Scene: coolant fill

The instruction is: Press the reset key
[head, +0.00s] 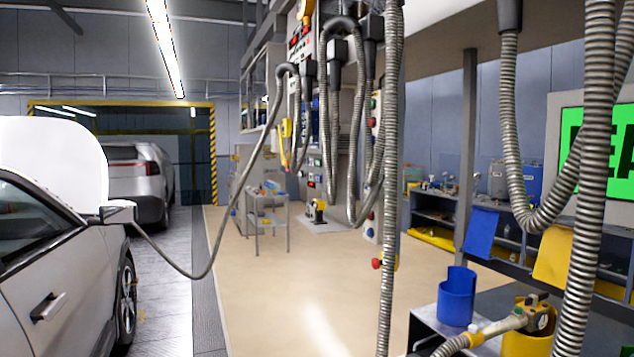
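I cannot pick out a key marked reset. Small coloured buttons show on the grey cabinet (345,150) in the middle and on the narrow post right of it, too small to read. A red knob (376,263) sticks out low on that post, beside a hanging hose. At the right edge a screen (597,150) shows large dark letters on green, partly hidden by hoses; "EA" can be read. My gripper is not in view.
A silver car (60,270) with raised hood stands at left, a hose (205,275) running to it. Ribbed hoses (389,200) hang in front. A nozzle (515,320) rests by a yellow holder at lower right, near a blue cup (457,297). The beige floor (290,290) is clear mid-picture.

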